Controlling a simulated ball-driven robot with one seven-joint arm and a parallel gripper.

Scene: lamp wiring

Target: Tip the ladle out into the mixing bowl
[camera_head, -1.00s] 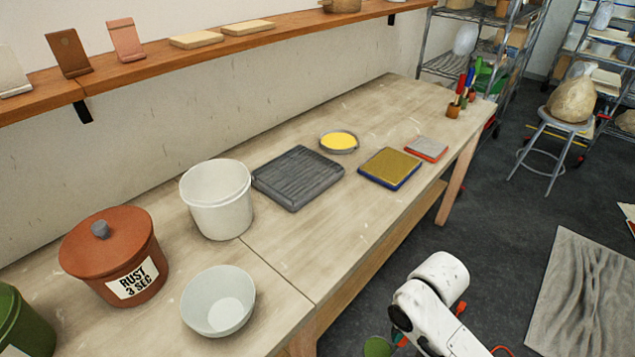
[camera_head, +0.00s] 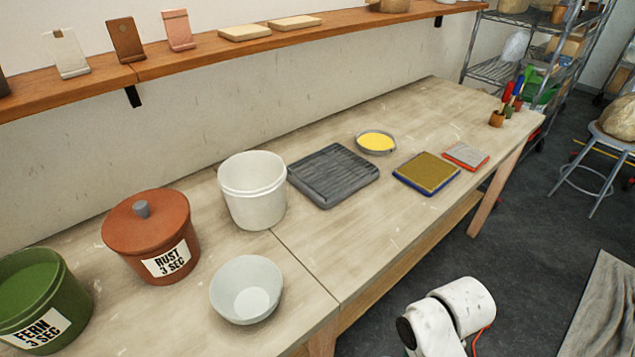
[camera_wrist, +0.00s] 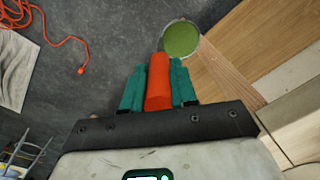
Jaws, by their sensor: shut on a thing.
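In the wrist view my gripper (camera_wrist: 158,88) is shut on the orange handle of the ladle (camera_wrist: 158,72). The ladle's round cup (camera_wrist: 181,39) lies beyond the fingertips and shows green inside. It hangs over the dark floor beside the wooden bench edge. The mixing bowl is probably the pale grey-white bowl (camera_head: 246,289) on the near part of the bench; it looks empty, with a lighter round bottom. In the head view my white arm shows at the lower right, off the bench, and the gripper and ladle are not in sight.
Near the bowl stand a green "FERN 3 SEC" bucket (camera_head: 41,300), a lidded "RUST 3 SEC" bucket (camera_head: 152,236) and a white bucket (camera_head: 252,190). A ribbed grey tray (camera_head: 333,174) and a yellow-filled dish (camera_head: 376,142) lie farther back. An orange cable (camera_wrist: 48,30) lies on the floor.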

